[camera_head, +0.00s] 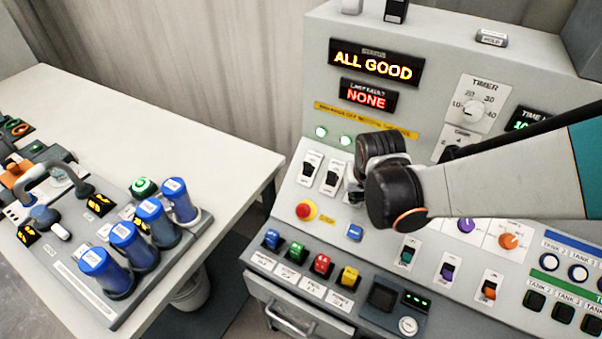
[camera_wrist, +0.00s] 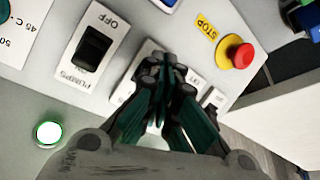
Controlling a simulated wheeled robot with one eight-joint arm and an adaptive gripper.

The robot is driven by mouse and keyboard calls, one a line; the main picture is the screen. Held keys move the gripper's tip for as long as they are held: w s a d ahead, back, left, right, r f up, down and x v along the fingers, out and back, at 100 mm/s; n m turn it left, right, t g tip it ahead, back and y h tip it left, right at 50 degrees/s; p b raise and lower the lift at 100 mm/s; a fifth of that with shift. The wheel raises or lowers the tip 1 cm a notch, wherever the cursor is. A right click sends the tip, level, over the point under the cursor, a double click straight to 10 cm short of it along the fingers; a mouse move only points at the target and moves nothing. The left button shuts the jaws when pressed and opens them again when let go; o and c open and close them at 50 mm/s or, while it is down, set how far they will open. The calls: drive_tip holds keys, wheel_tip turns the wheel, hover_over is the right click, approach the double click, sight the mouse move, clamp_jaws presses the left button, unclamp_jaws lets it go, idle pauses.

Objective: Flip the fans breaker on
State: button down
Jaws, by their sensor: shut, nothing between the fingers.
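My gripper (camera_wrist: 168,68) is shut and empty, its teal and black fingers together in front of a white breaker plate (camera_wrist: 146,50). The fingers hide most of that plate and its switch, so I cannot tell whether they touch it or how it is set. No FANS label is readable. Next to it is a breaker marked PUMPS (camera_wrist: 93,47), with a black rocker and the word OFF on its plate. In the head view two white breakers with black rockers, one on the left (camera_head: 309,168) and one beside it (camera_head: 332,176), stand left of my gripper (camera_head: 354,196).
A red stop button (camera_head: 306,210) juts out below the breakers; it also shows in the wrist view (camera_wrist: 238,53). A lit green lamp (camera_head: 321,132) is above them. A display (camera_head: 375,63) reads ALL GOOD. A white table (camera_head: 150,110) stands left.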

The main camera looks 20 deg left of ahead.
drive_tip(key=shift+w+a+r, duration=0.45)
drive_tip(key=shift+w+r, duration=0.1)
drive_tip(key=shift+r, duration=0.2)
idle(0.9)
drive_tip(key=shift+w+r+p, duration=0.1)
drive_tip(key=shift+w+p, duration=0.2)
drive_tip(key=shift+w, duration=0.4)
drive_tip(key=shift+w+d, duration=0.15)
drive_tip(key=shift+w, duration=0.1)
drive_tip(key=shift+s+r, duration=0.1)
drive_tip(key=shift+r, duration=0.05)
drive_tip(key=s, duration=0.1)
drive_tip(key=s+r+p, duration=0.1)
drive_tip(key=s+r, duration=0.1)
drive_tip(key=shift+s, duration=0.4)
idle(0.4)
drive_tip(key=a+p+v, duration=0.1)
drive_tip(key=p+v, duration=0.4)
drive_tip(key=v, duration=0.2)
drive_tip(key=shift+a+r, duration=0.25)
drive_tip(key=shift+a, duration=0.05)
